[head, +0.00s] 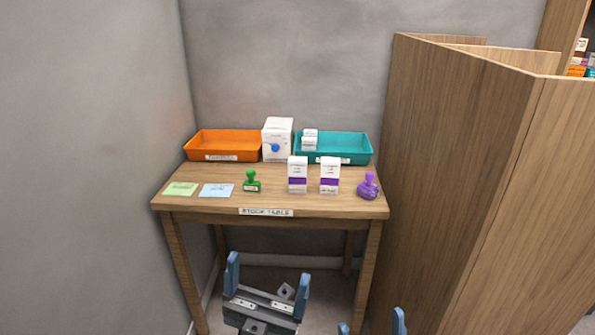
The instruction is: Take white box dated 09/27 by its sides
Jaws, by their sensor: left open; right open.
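Two white boxes with purple bands, a left one (298,174) and a right one (330,175), stand upright and apart near the front of the stock table (225,207). Small white boxes (309,140) sit in the teal tray (358,150). The print is too small to read, so I cannot tell which box is dated 09/27. My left gripper (267,274) is open and empty, low in front of the table. My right gripper (371,321) is open at the bottom edge, mostly out of view. Neither touches a box.
A larger white box with a blue dot (277,137) stands between the orange tray (218,145) and teal tray. A green stamp (251,181), purple stamp (368,186), green note (181,188) and blue note (216,190) lie along the front. A wooden partition (455,170) stands at right.

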